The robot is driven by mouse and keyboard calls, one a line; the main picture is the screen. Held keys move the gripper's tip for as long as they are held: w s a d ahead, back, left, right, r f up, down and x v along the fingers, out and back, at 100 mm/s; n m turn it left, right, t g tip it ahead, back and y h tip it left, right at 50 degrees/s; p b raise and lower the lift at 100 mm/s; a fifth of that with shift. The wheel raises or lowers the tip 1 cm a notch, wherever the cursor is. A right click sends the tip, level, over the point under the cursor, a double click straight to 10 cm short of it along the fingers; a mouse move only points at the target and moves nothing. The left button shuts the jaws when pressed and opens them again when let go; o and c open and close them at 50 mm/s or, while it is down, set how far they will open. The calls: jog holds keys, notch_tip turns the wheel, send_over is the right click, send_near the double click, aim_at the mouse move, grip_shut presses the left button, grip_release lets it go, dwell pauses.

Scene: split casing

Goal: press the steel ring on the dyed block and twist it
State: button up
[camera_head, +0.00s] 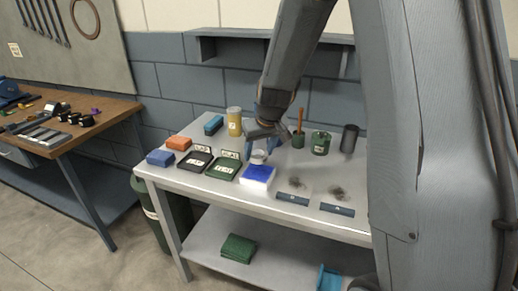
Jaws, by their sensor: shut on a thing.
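The dyed block (257,178) is a pale block with a bright blue top, near the front middle of the light worktable. The steel ring (258,158) shows as a small pale round piece just above the far side of the blue top. My gripper (260,150) comes down from above and is shut on the steel ring. The fingers are small in view and partly hide each other. I cannot tell whether the ring touches the block.
Two dark open cases (224,168) (195,163) lie left of the block. Two labelled plates with dark smudges (293,198) (337,209) lie right. A yellow jar (234,122), green cup (320,143) and dark cylinder (349,138) stand behind. A wall shelf (275,35) hangs above.

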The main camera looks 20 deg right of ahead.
aim_at(261, 162)
jog(key=shift+f+b, duration=1.8)
jog(key=shift+f, duration=0.7)
jog(key=shift+s+f+b, duration=0.1)
jog(key=shift+f+b, duration=0.35)
jog(key=shift+b, duration=0.1)
jog(key=shift+s+f+n+y+b, duration=0.25)
jog(key=shift+n+b, duration=0.35)
jog(key=shift+b, duration=1.65)
jog(key=shift+n+y+b, duration=0.25)
jog(key=shift+n+b, duration=0.35)
jog(key=shift+b, duration=0.85)
jog(key=shift+w+r+m+h+p, duration=0.15)
jog(key=shift+m+p, duration=0.3)
jog(key=shift+p, duration=0.75)
jog(key=shift+w+r+m+h+p, duration=0.1)
jog(key=shift+m+h+p, duration=0.25)
jog(key=shift+p, duration=0.85)
